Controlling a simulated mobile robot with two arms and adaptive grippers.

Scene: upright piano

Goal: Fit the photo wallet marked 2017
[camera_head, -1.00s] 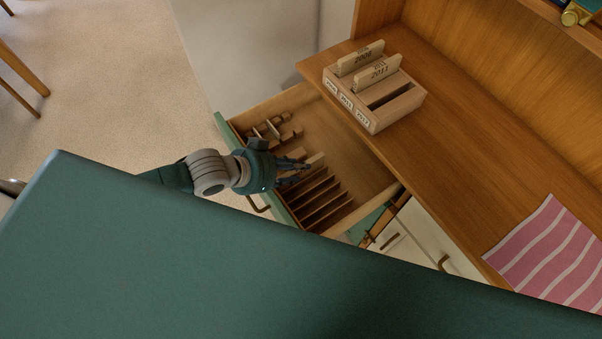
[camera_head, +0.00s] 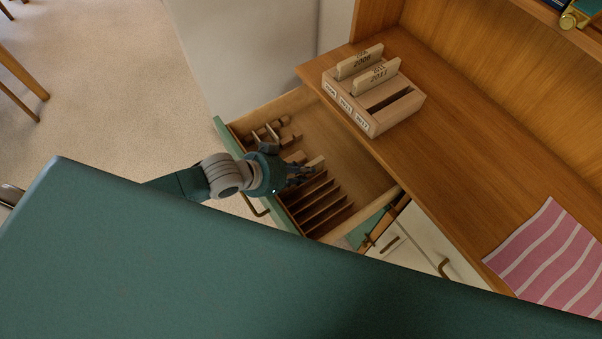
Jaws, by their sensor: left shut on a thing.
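A wooden rack (camera_head: 385,118) with three labelled slots stands on the desk top. Wallets marked 2008 (camera_head: 361,62) and 2011 (camera_head: 378,76) stand in its first two slots. The slot by the 2017 label (camera_head: 362,122) is empty. My left gripper (camera_head: 308,174) is inside the open drawer, over the near end of its row of dividers. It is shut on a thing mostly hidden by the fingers. A pale wooden wallet edge (camera_head: 316,162) shows right beside the fingers; I cannot read a year or tell whether it is the held one. My right gripper is not in view.
The open drawer (camera_head: 358,160) has thin dividers (camera_head: 322,205) and small wooden pieces (camera_head: 272,130). A pink striped cloth (camera_head: 553,255) lies on the desk at right. White drawer fronts (camera_head: 430,240) are below. Desk top between rack and cloth is clear.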

